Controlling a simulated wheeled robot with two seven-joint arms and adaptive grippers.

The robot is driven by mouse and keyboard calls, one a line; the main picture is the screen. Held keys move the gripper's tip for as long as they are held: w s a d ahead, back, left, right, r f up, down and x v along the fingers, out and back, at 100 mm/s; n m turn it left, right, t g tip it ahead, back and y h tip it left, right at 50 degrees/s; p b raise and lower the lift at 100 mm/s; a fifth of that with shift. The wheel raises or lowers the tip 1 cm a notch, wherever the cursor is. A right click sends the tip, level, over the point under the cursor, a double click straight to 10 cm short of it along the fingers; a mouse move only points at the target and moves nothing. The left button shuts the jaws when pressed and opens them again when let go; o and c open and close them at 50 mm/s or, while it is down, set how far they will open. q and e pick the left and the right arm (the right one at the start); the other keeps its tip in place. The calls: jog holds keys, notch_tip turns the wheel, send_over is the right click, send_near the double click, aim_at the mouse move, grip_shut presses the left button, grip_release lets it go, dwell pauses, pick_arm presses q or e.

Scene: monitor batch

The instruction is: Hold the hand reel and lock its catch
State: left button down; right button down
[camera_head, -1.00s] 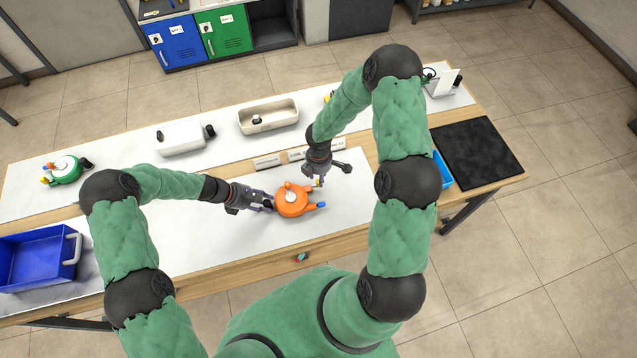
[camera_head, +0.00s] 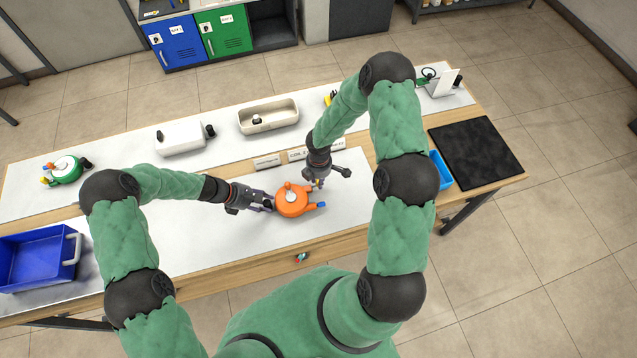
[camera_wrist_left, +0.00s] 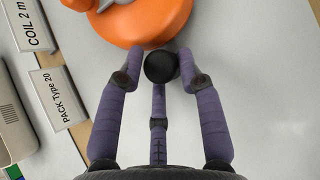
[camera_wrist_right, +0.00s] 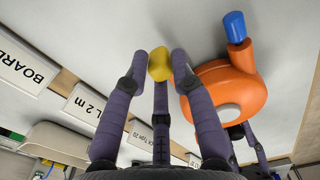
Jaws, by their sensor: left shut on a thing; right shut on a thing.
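The orange hand reel (camera_head: 291,203) lies on the white mat near the middle of the bench, with a blue-tipped stub (camera_head: 321,205) on its right. My left gripper (camera_head: 266,204) is at the reel's left side, shut on its black knob (camera_wrist_left: 160,66); the orange body (camera_wrist_left: 150,22) is just beyond the fingertips. My right gripper (camera_head: 317,184) is at the reel's upper right, shut on a yellow tip (camera_wrist_right: 160,64). In the right wrist view the orange body and blue tip (camera_wrist_right: 235,26) are right of the fingers. What joins the yellow tip to the reel is hidden.
Behind the reel stand label cards (camera_head: 268,162), a white box (camera_head: 181,139) and a beige tray (camera_head: 268,116). A green reel (camera_head: 66,169) and a blue bin (camera_head: 38,258) are at the left. A black mat (camera_head: 475,152) lies at the right. The mat in front of the reel is clear.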

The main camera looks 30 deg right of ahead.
jog(key=shift+a, duration=0.2)
jog(key=shift+w+a, duration=0.15)
jog(key=shift+a, duration=0.45)
jog(key=shift+w+a, duration=0.15)
jog(key=shift+a, duration=0.25)
dwell(0.4)
jog(key=c, duration=1)
grip_release()
jog(key=shift+o, duration=0.2)
notch_tip(320, 180, up, 12)
